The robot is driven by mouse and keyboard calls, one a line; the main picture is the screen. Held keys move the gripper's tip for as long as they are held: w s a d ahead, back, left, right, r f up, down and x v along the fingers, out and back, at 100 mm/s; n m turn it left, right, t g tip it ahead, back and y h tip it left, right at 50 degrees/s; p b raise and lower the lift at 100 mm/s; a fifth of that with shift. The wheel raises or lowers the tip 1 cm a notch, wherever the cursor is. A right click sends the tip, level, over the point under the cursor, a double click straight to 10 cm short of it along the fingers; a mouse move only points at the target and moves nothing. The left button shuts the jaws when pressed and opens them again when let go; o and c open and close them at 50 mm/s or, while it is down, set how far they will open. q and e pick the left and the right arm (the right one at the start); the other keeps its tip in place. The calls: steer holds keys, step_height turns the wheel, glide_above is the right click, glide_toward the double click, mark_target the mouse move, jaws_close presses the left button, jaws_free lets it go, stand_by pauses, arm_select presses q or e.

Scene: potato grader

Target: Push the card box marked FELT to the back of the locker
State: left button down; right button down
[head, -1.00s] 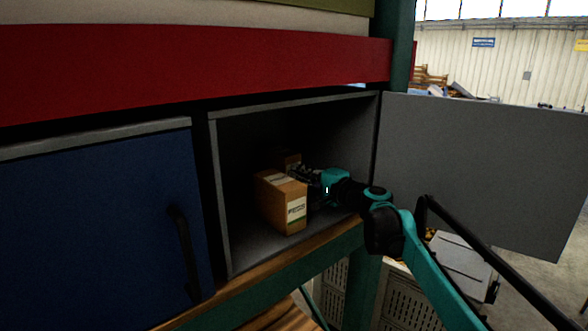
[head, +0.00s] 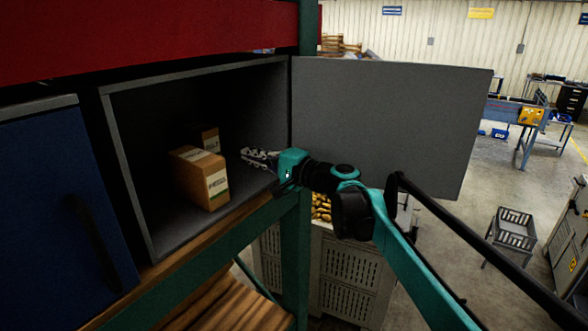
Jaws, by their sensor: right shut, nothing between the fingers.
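Two brown card boxes stand in the open grey locker (head: 128,140). The front box (head: 190,176) stands upright near the mouth, with a white label whose print is too small to read surely. The other box (head: 211,140) is behind it, mostly hidden, with part of a pale label showing. I cannot tell which one is marked FELT. My right gripper (head: 246,157) is shut and empty. It is at the right side of the locker mouth, to the right of both boxes, with a visible gap to the front box. My left gripper is out of view.
The locker's grey door (head: 390,120) stands open to the right, behind my right arm. A closed blue locker door (head: 55,205) is at the left. A green post (head: 296,250) and a wooden shelf edge (head: 190,235) border the opening. A pale crate (head: 345,275) stands below.

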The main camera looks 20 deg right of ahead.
steer(key=v, duration=1.2)
steer(key=shift+s+d+p, duration=0.2)
steer(key=shift+p, duration=0.2)
steer(key=s+a+f+n+g+h+b, duration=0.1)
steer(key=s+a+f+g+b, duration=0.3)
steer(key=f, duration=0.7)
steer(key=s+a+f+n+t+h+b, duration=0.1)
steer(key=s+f+n+b, duration=0.15)
steer(key=f+b, duration=0.55)
steer(key=s+a+f+n+g+h+b, duration=0.1)
steer(key=s+a+f+g+h+b, duration=0.2)
steer(key=f, duration=1)
steer(key=s+d+f+n+h+b, duration=0.2)
steer(key=s+f+b, duration=0.2)
steer(key=f, duration=0.6)
steer(key=s+d+f+n+h+b, duration=0.1)
steer(key=s+f+n+h+b, duration=0.1)
steer(key=s+f+b, duration=0.2)
steer(key=s+d+f+n+g+h+b, duration=0.1)
steer(key=s+f+b, duration=0.4)
steer(key=f, duration=1.2)
steer(key=d+n+h+b, duration=0.1)
steer(key=b, duration=0.3)
steer(key=shift+d+f, duration=0.35)
steer(key=shift+f, duration=0.05)
steer(key=shift+a, duration=0.1)
